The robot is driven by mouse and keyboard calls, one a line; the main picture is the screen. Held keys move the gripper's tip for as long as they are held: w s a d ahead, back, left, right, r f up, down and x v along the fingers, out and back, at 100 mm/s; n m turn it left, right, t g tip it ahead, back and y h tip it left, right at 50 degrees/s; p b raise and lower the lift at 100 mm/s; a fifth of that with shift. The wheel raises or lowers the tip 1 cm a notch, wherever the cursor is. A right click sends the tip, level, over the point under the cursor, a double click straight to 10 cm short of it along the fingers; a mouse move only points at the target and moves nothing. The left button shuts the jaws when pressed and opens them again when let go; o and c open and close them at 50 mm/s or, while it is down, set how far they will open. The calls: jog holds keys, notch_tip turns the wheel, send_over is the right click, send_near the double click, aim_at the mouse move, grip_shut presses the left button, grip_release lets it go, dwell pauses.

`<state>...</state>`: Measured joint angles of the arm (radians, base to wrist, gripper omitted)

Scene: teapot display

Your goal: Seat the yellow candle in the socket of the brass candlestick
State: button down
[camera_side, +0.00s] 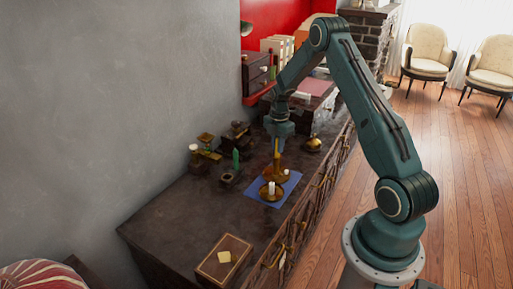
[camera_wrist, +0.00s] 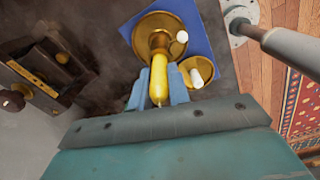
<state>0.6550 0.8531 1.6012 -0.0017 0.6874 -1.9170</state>
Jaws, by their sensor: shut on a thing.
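My gripper (camera_side: 279,140) is shut on the yellow candle (camera_wrist: 158,80), which hangs upright below the jaws; it also shows in the side view (camera_side: 277,155). The brass candlestick (camera_wrist: 146,22) has a wide round dish and stands on a blue mat (camera_wrist: 203,38).
A smaller brass dish (camera_side: 264,194) with a white candle (camera_side: 271,188) stands close in front. A small white piece (camera_wrist: 182,37) is at the candlestick's dish. A green candle (camera_side: 236,158) stands to the left, a brass object (camera_side: 314,145) to the right. The front-left tabletop is mostly clear.

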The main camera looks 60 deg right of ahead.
jog(key=shift+f, duration=0.15)
jog(key=c, duration=1.3)
grip_release()
notch_tip(320, 180, up, 12)
jog(key=shift+r, duration=0.2)
